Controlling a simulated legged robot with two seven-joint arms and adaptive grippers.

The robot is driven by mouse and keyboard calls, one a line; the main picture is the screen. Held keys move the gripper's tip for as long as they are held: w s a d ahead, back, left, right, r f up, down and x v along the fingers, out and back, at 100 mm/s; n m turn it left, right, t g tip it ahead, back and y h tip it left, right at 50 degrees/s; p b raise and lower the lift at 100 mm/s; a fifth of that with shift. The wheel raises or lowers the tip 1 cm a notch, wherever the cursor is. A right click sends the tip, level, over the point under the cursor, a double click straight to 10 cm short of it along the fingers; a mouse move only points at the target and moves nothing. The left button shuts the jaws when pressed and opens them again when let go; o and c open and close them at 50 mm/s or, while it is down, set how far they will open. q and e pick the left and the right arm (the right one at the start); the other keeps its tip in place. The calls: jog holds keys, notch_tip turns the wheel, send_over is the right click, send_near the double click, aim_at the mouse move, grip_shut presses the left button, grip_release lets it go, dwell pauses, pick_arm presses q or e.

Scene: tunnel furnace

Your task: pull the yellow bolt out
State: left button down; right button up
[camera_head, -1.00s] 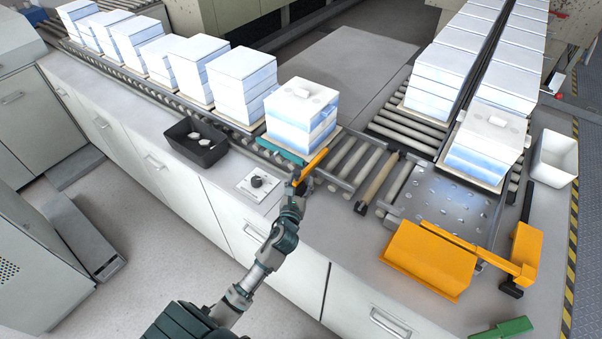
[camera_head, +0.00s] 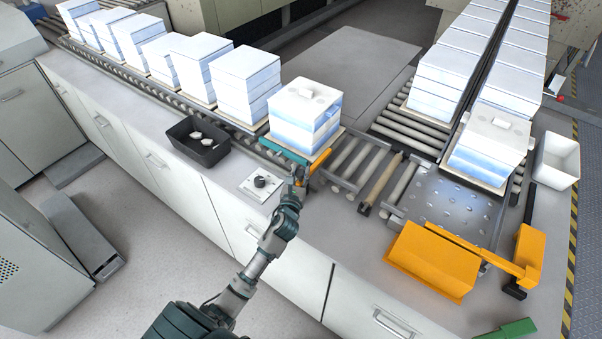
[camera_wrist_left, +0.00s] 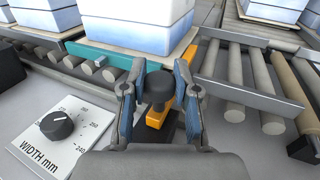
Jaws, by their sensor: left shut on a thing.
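The yellow bolt (camera_head: 319,159) is an orange-yellow bar beside the front roller track, below the nearest white block stack (camera_head: 305,118). In the left wrist view its orange part (camera_wrist_left: 156,118) shows under a dark round knob (camera_wrist_left: 158,86). My left gripper (camera_head: 300,176) is at the near end of the bolt. In the left wrist view my left gripper (camera_wrist_left: 157,92) has its fingers on either side of the knob and is shut on it; the exact contact is partly hidden. A teal bar (camera_wrist_left: 123,82) lies just left of the fingers. My right gripper is not in view.
A width dial (camera_wrist_left: 57,125) on a white plate sits left of my gripper. A black bin (camera_head: 196,143) stands further left. Rollers (camera_head: 352,160) run to the right. An orange box (camera_head: 432,262) stands at the right front. The counter right of the gripper is clear.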

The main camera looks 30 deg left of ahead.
pick_arm(q)
jog(key=shift+r, duration=0.1)
jog(key=shift+s+a+p, duration=0.15)
jog(key=shift+s+p, duration=0.4)
jog(key=shift+s, duration=0.05)
jog(key=shift+s+a+p, duration=0.15)
jog(key=shift+s+p, duration=0.4)
jog(key=shift+s, duration=0.05)
jog(key=s+p, duration=0.2)
jog(key=s, duration=0.6)
jog(key=shift+a+f, duration=0.25)
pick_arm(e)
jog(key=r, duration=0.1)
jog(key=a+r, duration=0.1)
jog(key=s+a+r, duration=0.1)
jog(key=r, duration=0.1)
pick_arm(q)
jog(key=c, duration=0.8)
grip_release()
jog(key=shift+c, duration=0.2)
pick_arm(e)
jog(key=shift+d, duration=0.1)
